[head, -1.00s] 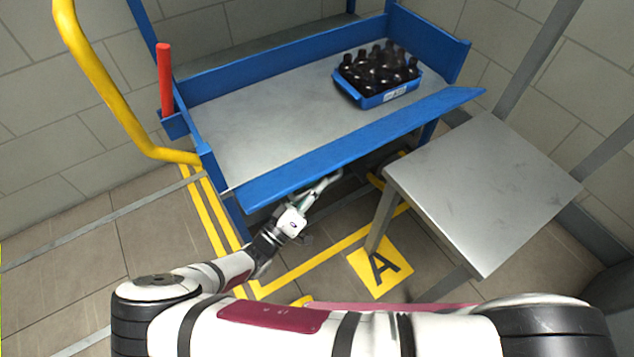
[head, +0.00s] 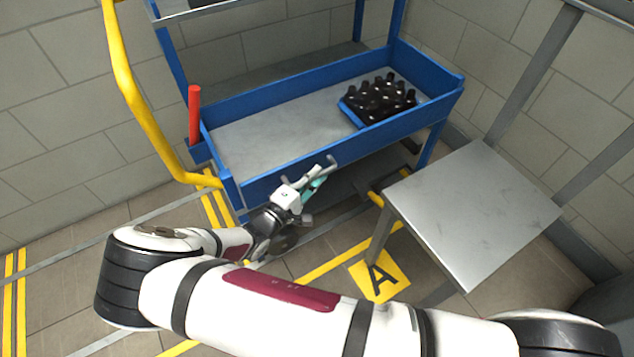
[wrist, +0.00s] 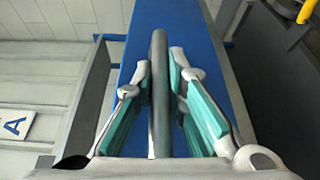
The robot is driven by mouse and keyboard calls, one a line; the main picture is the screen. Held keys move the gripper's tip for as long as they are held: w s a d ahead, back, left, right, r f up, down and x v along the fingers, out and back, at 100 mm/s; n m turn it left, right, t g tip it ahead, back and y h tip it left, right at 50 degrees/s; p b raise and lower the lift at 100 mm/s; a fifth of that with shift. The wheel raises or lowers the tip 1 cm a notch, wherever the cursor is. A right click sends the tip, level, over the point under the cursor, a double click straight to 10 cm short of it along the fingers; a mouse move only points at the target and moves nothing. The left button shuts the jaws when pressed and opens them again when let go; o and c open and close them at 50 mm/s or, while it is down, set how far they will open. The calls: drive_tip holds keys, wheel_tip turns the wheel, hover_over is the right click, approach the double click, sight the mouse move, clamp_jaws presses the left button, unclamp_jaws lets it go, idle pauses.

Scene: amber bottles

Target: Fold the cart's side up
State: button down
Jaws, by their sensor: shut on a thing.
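The cart (head: 255,137) is blue with a grey metal deck. Its near side (head: 390,137) is a long blue panel that now stands about upright along the deck's front edge; I cannot tell if it is fully vertical or latched. My gripper (head: 320,178) is at the outer face of this side, left of its middle. In the wrist view its teal-padded fingers (wrist: 160,95) are shut on a grey bar (wrist: 159,50) that runs in front of the blue panel (wrist: 195,30). The bar's fixing to the panel is hidden.
A blue crate of dark bottles (head: 378,103) stands on the deck at the right. A grey metal table (head: 475,210) stands close on the right. A red post (head: 194,115) and yellow rail (head: 135,105) are at the cart's left. A yellow "A" floor mark (head: 380,277) lies in front.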

drive_tip(key=shift+w+a+r, duration=0.35)
drive_tip(key=shift+w+r, duration=0.1)
drive_tip(key=shift+w, duration=0.15)
drive_tip(key=shift+w+a, duration=0.1)
drive_tip(key=c, duration=1.6)
unclamp_jaws()
drive_tip(key=v, duration=1.2)
